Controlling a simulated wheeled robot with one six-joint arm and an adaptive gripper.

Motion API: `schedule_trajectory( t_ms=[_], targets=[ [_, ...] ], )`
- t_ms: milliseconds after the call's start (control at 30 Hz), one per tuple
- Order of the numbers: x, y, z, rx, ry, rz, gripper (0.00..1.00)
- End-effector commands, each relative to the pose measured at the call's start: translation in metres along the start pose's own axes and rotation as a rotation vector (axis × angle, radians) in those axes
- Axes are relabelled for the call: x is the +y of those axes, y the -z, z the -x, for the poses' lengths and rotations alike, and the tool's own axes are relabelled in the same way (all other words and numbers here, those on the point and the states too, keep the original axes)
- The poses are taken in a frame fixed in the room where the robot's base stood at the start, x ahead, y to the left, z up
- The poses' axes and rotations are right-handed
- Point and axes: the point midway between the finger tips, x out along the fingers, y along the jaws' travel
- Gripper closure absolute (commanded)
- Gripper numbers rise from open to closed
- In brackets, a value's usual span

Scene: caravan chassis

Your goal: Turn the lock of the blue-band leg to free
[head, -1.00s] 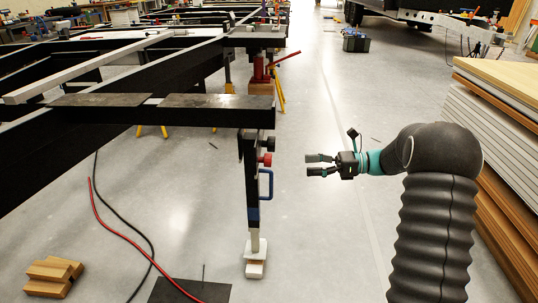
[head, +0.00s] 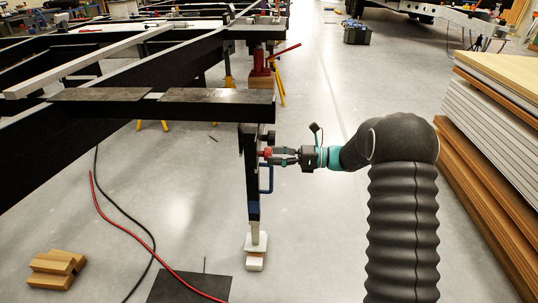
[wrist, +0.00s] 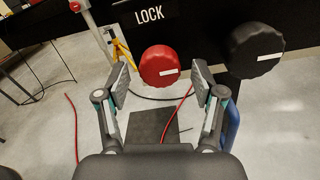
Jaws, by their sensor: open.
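The blue-band leg (head: 252,180) stands upright under the black frame's end, with a blue band (head: 253,213) low on it. A red round knob (wrist: 158,64) with a white mark lying nearly level sits below the "LOCK" label (wrist: 149,14) in the wrist view; it also shows small in the head view (head: 267,152). A black knob (wrist: 258,48) with a slanted white mark is to its right. My gripper (wrist: 160,82) is open, its fingers on either side of the red knob. I cannot tell whether they touch it. It reaches the leg from the right in the head view (head: 272,155).
A blue handle (head: 270,179) sticks out from the leg just below my gripper. Red and black hoses run over the floor at left. Stacked boards (head: 490,140) stand at right. The floor between is clear.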

Motion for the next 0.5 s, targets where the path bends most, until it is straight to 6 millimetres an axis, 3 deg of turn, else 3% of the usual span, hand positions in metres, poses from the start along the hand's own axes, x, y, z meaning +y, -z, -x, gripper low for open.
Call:
schedule_trajectory(
  t_ms=[200, 500],
  targets=[
    [0.000, 0.000, -0.017, 0.000, 0.000, 0.000, 0.32],
    [0.000, 0.000, -0.019, 0.000, 0.000, 0.001, 0.32]
  ],
)
